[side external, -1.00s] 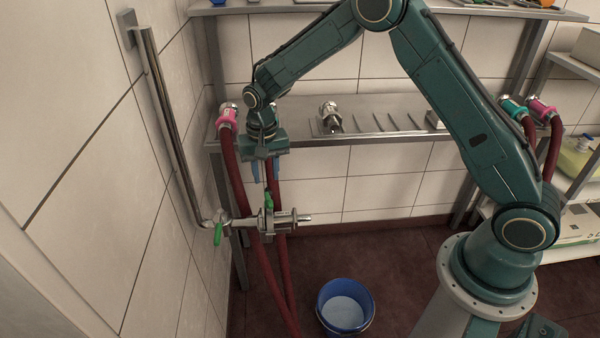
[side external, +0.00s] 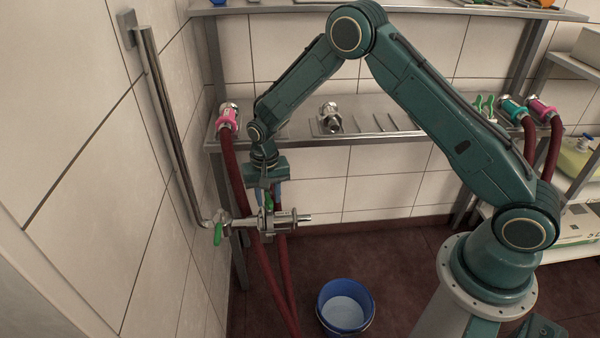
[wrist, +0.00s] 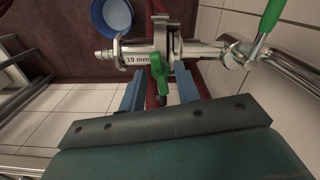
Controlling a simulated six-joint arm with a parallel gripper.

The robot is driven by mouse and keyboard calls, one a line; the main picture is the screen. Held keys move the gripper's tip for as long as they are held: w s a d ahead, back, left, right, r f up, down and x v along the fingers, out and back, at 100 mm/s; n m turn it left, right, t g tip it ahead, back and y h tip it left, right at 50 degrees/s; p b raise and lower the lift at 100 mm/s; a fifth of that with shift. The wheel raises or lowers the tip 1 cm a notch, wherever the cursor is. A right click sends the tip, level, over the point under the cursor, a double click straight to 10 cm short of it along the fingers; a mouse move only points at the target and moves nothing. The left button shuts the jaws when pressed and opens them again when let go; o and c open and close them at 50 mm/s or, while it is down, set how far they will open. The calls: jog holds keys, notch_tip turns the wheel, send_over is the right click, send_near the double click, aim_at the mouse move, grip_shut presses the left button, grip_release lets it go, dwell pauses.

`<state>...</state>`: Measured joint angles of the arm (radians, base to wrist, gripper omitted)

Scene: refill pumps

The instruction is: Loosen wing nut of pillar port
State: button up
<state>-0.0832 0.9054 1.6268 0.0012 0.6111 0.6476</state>
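The pillar port is a metal pipe (side external: 168,120) running down the left wall, with a horizontal fitting (side external: 297,218) at its lower end. A clamp on the fitting carries a green wing nut (side external: 268,202), which also shows in the wrist view (wrist: 158,70) beside a "19 mm" label. My gripper (side external: 270,197) points down just above the clamp. In the wrist view its two blue fingers (wrist: 160,82) are apart, with the wing nut's green part between them. I cannot tell whether either finger touches it. The fingers partly hide in the side view.
A green valve handle (side external: 218,235) hangs left of the clamp. Dark red hoses (side external: 262,262) hang close behind the fitting. A blue bucket (side external: 345,308) stands on the floor below right. A steel shelf (side external: 385,122) holds a metal fitting (side external: 330,117) and hose ends.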

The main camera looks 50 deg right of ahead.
grip_shut()
